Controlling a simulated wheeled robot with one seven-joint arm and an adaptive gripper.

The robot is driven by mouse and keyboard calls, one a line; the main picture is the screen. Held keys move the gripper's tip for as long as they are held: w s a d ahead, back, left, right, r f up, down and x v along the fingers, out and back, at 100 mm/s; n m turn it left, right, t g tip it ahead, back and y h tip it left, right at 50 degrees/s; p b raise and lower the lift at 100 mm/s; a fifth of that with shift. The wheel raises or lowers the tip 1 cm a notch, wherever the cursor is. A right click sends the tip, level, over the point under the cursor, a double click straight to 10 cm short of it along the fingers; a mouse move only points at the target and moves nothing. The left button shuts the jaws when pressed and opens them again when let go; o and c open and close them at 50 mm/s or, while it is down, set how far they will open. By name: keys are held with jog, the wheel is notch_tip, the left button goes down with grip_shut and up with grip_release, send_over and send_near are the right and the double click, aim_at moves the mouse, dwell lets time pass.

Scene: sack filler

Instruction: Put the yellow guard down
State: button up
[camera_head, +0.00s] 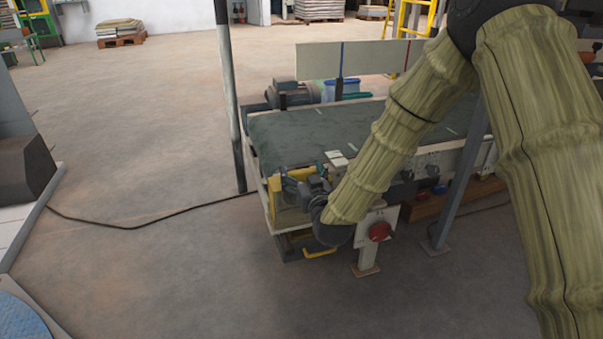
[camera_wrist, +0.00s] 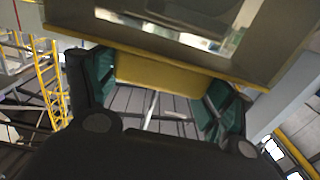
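The yellow guard (camera_head: 290,196) is at the near left end of the conveyor, partly hidden by my gripper and arm. My gripper (camera_head: 294,184) is at the guard, beside the belt's end. In the wrist view my gripper (camera_wrist: 160,92) has its two teal-padded fingers wide apart, one at each side of the panel. I cannot tell whether the pads touch it.
The conveyor belt (camera_head: 310,130) runs right behind my arm, with a motor (camera_head: 292,94) at its far side. A red button (camera_head: 380,231) and a yellow handle (camera_head: 320,253) are low at its near end. A post (camera_head: 229,100) stands left. Open floor lies left and in front.

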jog(key=shift+o, duration=1.2)
jog(key=shift+r, duration=0.15)
jog(key=shift+s, duration=0.25)
jog(key=p+v, duration=0.3)
jog(key=v, duration=0.8)
jog(key=shift+s+p, duration=0.25)
jog(key=shift+p, duration=0.1)
jog(key=shift+d, duration=0.2)
